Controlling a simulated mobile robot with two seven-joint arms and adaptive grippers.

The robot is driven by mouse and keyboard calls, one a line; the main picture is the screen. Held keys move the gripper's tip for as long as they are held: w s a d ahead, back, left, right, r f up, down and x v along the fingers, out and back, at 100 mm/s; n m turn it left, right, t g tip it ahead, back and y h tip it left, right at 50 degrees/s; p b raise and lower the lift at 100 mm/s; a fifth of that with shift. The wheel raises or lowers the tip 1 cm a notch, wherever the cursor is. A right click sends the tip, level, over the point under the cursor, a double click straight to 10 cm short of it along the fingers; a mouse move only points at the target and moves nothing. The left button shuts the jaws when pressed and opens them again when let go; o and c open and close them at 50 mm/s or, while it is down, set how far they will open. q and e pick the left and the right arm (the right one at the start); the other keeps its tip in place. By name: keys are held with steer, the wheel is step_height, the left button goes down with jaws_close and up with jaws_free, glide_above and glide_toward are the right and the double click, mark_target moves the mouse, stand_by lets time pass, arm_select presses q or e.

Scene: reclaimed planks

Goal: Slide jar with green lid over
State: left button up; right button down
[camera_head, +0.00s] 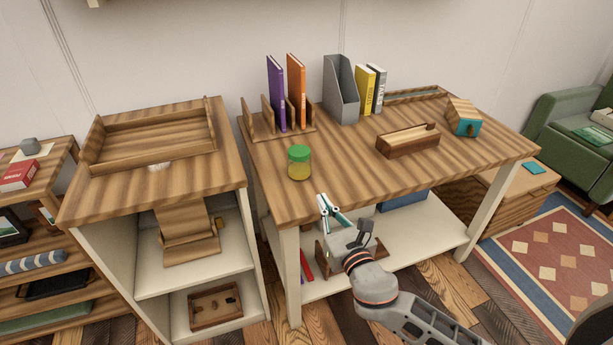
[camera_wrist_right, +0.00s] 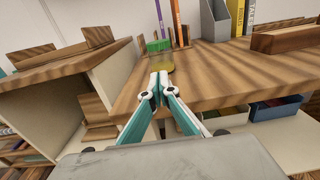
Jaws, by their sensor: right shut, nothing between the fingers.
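The jar with the green lid (camera_head: 299,163) stands upright on the wooden table (camera_head: 342,166), near its front left part. It holds something yellowish. In the right wrist view the jar (camera_wrist_right: 160,54) stands just beyond my fingertips, its lower part partly hidden by them. My right gripper (camera_head: 323,202) is shut and empty at the table's front edge, in front of the jar and a little to its right. I see a gap between it and the jar in the head view. The right wrist view shows its fingertips (camera_wrist_right: 159,78) together. My left gripper is not in view.
Behind the jar are a wooden book rack (camera_head: 262,131) with purple and orange books, and a grey file holder (camera_head: 341,92). A wooden box (camera_head: 408,142) and a small teal-ended wooden object (camera_head: 465,117) stand to the right. Table space right of the jar is clear.

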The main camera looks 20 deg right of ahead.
mark_target(303, 167)
steer(key=w, duration=0.6)
steer(key=w+b, duration=0.1)
steer(key=w, duration=0.4)
steer(key=shift+w+a+f+b, duration=0.1)
steer(key=shift+w+a+b, duration=0.1)
steer(key=shift+w+b, duration=0.15)
steer(key=shift+w, duration=0.3)
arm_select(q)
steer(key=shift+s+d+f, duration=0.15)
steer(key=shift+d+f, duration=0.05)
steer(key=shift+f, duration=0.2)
arm_select(e)
steer(key=shift+w, duration=0.15)
steer(key=shift+w, duration=0.15)
steer(key=w+b, duration=0.1)
steer(key=w, duration=0.6)
steer(key=shift+w+a, duration=0.15)
steer(key=shift+w, duration=0.25)
steer(key=w+b, duration=0.1)
steer(key=w, duration=0.4)
steer(key=shift+w+a+f, duration=0.1)
steer(key=shift+w+f, duration=0.05)
steer(key=shift+w, duration=0.15)
steer(key=shift+w+r+b, duration=0.25)
steer(key=shift+w+b, duration=0.1)
steer(key=shift+w, duration=0.15)
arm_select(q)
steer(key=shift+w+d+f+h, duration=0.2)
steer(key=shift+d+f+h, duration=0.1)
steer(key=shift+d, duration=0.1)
